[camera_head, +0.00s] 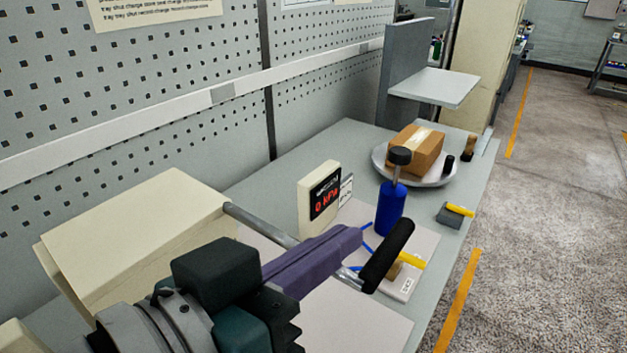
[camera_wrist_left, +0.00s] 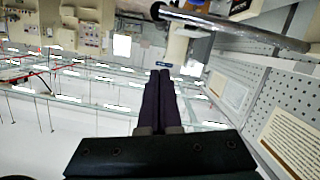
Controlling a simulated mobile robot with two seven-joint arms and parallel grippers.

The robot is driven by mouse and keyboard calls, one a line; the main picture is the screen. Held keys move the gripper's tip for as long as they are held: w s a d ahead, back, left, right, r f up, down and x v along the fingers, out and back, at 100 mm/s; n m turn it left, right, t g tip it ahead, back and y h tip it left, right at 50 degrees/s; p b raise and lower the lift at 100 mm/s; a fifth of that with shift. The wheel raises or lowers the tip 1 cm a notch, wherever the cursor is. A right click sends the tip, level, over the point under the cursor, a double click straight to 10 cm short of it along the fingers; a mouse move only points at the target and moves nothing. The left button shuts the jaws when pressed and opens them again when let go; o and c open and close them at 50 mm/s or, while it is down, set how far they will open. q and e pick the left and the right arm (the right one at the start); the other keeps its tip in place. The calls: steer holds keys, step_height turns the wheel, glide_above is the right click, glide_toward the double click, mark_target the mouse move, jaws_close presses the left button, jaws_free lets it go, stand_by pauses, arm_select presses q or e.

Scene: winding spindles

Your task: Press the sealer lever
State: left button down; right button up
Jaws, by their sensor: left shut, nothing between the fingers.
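The sealer is a cream box (camera_head: 135,235) at the left of the bench. Its lever is a metal rod (camera_head: 262,226) running from the box's far corner to a black cylindrical grip (camera_head: 388,255). My left gripper (camera_head: 352,240), with purple fingers, is shut and empty. In the head view its fingers cross in front of the rod and hide its middle, with the tips left of the black grip. I cannot tell if they touch the rod. My right gripper is not in view.
A gauge box (camera_head: 319,199) reading 0 kPa and a blue cylinder with a black knob (camera_head: 391,208) stand beyond the lever. Behind are a cardboard box (camera_head: 415,150) on a round plate and a grey stand (camera_head: 405,75). A perforated wall (camera_head: 180,90) bounds the bench's left side.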

arm_select(q)
steer(key=shift+v, duration=1.25)
steer(key=shift+r, duration=0.1)
